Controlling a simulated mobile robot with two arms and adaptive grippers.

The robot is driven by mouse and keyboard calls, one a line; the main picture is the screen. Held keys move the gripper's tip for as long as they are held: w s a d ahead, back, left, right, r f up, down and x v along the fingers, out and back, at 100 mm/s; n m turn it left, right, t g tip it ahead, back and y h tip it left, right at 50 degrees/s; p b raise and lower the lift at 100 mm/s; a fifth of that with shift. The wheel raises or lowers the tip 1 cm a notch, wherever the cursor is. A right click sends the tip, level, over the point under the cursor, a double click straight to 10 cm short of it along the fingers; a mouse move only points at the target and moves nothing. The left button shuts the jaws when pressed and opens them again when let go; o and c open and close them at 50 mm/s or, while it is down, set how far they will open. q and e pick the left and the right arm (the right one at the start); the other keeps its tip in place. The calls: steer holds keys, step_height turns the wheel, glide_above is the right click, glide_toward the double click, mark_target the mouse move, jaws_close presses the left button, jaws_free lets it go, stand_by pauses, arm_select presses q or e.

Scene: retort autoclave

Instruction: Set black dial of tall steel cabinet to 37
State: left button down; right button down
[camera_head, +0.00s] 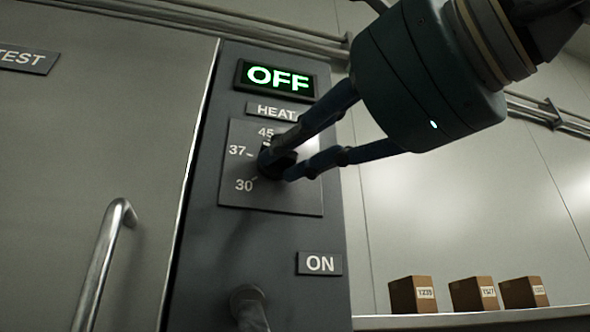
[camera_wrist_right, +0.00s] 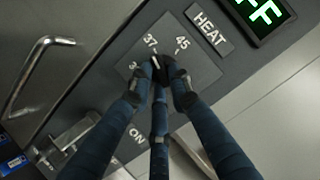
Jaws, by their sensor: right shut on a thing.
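The black dial (camera_head: 278,160) sits on a grey plate marked 30, 37 and 45 under the HEAT label, on the dark panel (camera_head: 235,265) of the tall steel cabinet (camera_head: 110,150). My right gripper (camera_head: 275,165) is shut on the dial, its fingers on either side of the knob. In the right wrist view the dial (camera_wrist_right: 168,72) shows between the fingertips, with a small white mark on the side toward 37 and 45. The fingers cover much of the dial, and I cannot tell its exact setting. My left gripper is not in view.
A lit green OFF display (camera_head: 276,79) is above the dial. An ON label (camera_head: 320,264) and a lower knob or lever (camera_head: 248,305) are below. A door handle (camera_head: 105,260) is at left. Several cardboard boxes (camera_head: 412,294) stand on a shelf at right.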

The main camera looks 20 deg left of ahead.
steer(key=shift+f, duration=0.1)
steer(key=c, duration=1.6)
jaws_free()
steer(key=shift+a, duration=0.1)
steer(key=shift+s, duration=0.1)
steer(key=v, duration=1.2)
